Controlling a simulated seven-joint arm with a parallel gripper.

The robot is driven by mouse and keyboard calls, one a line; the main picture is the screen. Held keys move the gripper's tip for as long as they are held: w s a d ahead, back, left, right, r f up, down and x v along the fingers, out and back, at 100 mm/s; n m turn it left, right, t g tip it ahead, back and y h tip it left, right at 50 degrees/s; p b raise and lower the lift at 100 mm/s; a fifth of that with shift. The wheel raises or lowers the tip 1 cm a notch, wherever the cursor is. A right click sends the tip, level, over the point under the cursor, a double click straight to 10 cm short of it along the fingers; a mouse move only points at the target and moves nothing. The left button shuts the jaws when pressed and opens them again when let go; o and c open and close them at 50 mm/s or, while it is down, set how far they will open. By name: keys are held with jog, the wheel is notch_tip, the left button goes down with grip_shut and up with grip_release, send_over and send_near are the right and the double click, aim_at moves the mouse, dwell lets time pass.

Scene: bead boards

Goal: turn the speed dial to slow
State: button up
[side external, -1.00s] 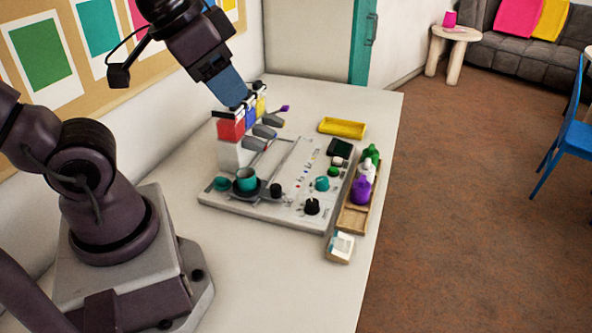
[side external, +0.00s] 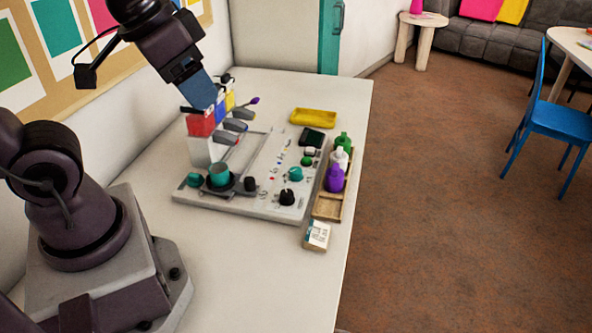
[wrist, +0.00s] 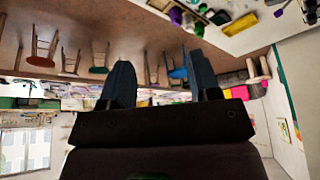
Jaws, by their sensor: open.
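The grey board (side external: 235,207) lies on the table with several knobs on it. A black knob (side external: 287,198) is at its front right corner, a teal knob (side external: 295,174) just behind it, and another black knob (side external: 249,184) beside the teal cup. The labels are too small to read, so I cannot tell which knob is the speed dial or where it points. My gripper (side external: 205,104) is above the colored bins at the board's back left, away from these knobs. In the wrist view my gripper (wrist: 163,68) has its fingers apart with nothing between them.
Red, blue and yellow bins (side external: 201,124) stand under my gripper with grey scoops in front. A teal cup (side external: 219,175) sits on the board. A wooden tray (side external: 328,207) of bottles, a yellow tray (side external: 313,117) and a small box (side external: 317,236) lie right. The front table is clear.

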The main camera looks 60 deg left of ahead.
jog(key=w+a+f+n+g, duration=0.2)
jog(key=w+a+f+g, duration=0.25)
jog(key=w+f, duration=0.4)
jog(key=n, duration=0.7)
send_over(296, 170)
notch_tip(296, 170, down, 10)
notch_tip(296, 170, down, 12)
jog(key=shift+f, duration=0.15)
jog(key=c, duration=0.9)
